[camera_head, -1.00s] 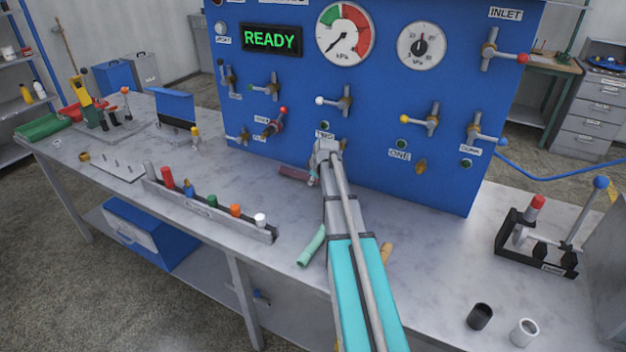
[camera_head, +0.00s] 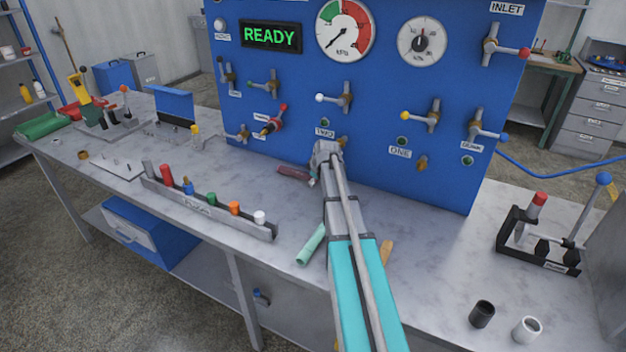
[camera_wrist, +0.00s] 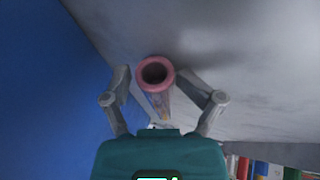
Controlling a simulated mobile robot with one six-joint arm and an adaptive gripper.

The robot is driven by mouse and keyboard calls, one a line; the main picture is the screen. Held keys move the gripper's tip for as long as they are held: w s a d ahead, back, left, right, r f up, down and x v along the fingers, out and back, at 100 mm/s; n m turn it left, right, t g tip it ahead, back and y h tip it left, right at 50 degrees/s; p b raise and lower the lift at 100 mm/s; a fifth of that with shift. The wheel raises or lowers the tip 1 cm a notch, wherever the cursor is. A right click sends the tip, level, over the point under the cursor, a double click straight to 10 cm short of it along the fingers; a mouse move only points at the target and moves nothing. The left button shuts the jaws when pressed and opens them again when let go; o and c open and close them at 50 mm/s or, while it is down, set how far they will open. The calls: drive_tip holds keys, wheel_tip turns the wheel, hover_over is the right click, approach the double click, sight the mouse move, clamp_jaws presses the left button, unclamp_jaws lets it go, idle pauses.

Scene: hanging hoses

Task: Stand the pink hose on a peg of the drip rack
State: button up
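The pink hose (camera_head: 293,172) is a short tube on the left side of my gripper (camera_head: 318,174) in the head view, low in front of the blue panel. In the wrist view its open round mouth (camera_wrist: 155,73) faces the camera. It lies between the two fingers of my gripper (camera_wrist: 153,78). The fingertips are apart, close on either side; whether they press on the hose I cannot tell.
A long holder with coloured plugs (camera_head: 210,208) lies between the plate and my arm. A green tube (camera_head: 311,244) lies beside my arm. The blue panel (camera_head: 380,95) with valves stands close behind my gripper. Two cups (camera_head: 482,314) and a lever stand (camera_head: 540,245) are at the right.

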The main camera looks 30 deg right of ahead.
drive_tip(key=shift+r, duration=0.2)
drive_tip(key=shift+w+r+p, duration=0.1)
drive_tip(key=shift+r+p, duration=0.55)
drive_tip(key=shift+p, duration=0.25)
drive_tip(key=p+v, duration=1)
drive_tip(key=v, duration=0.1)
drive_tip(key=shift+s+r, duration=0.25)
drive_tip(key=shift+s, duration=0.05)
drive_tip(key=shift+a, duration=0.1)
drive_tip(key=s+a+m+g, duration=0.2)
drive_tip(key=s+a, duration=0.4)
drive_tip(key=a, duration=0.3)
drive_tip(key=s+a+f+m+g, duration=0.1)
drive_tip(key=s+a+m, duration=0.2)
drive_tip(key=s+a, duration=0.4)
drive_tip(key=s+a+f+m+g, duration=0.1)
drive_tip(key=s+a+m+g, duration=0.1)
drive_tip(key=s+a, duration=0.5)
drive_tip(key=a, duration=0.6)
drive_tip(key=shift+a+f+g, duration=0.15)
drive_tip(key=shift+a+g, duration=0.1)
drive_tip(key=shift+g, duration=0.05)
